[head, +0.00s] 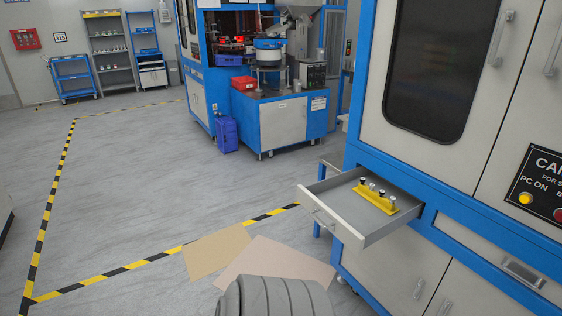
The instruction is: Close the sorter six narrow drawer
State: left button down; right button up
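The narrow drawer (333,228) stands pulled out of the blue and light grey sorter cabinet (425,180) on the right in the head view. It is a shallow grey tray with a small handle on its front. Inside it a yellow holder (372,197) carries several small dark and silver parts. The drawer's back end goes into the slot below the cabinet's dark window. Neither of my grippers can be seen, so nothing shows touching the drawer.
Two flat tan sheets (217,250) lie on the floor before the drawer. A control panel (541,190) with buttons is at the right edge. Another blue machine (265,110) stands behind, with a blue bin (227,134) beside it.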

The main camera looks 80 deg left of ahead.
aim_at(332, 203)
jog(key=u, duration=2.7)
jog(key=k, duration=0.35)
jog(key=u, duration=1.1)
jog(key=i, duration=0.95)
jog(key=z, duration=0.55)
